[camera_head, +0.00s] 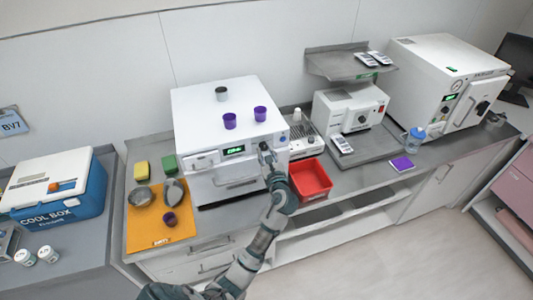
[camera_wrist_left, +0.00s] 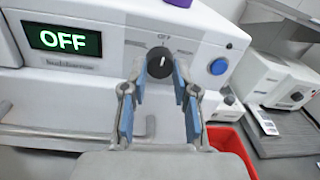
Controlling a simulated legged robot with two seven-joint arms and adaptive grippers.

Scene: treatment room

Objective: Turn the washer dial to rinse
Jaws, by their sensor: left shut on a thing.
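The white washer (camera_head: 228,135) stands on the counter against the wall. Its green display (camera_wrist_left: 63,38) reads OFF in the left wrist view. The black washer dial (camera_wrist_left: 159,62) is on the front panel, right of the display, and its white pointer mark points up toward the OFF label. My left gripper (camera_wrist_left: 158,76) is shut on the dial, with one blue-padded finger at each side. In the head view, my left gripper (camera_head: 267,152) reaches the right part of the washer front and hides the dial. My right gripper is in neither view.
A blue button (camera_wrist_left: 218,66) is right of the dial. Purple cups (camera_head: 230,121) and a grey cup stand on the washer. A red bin (camera_head: 325,190) is close to the right of my arm. An orange mat (camera_head: 155,236) with bowls lies left.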

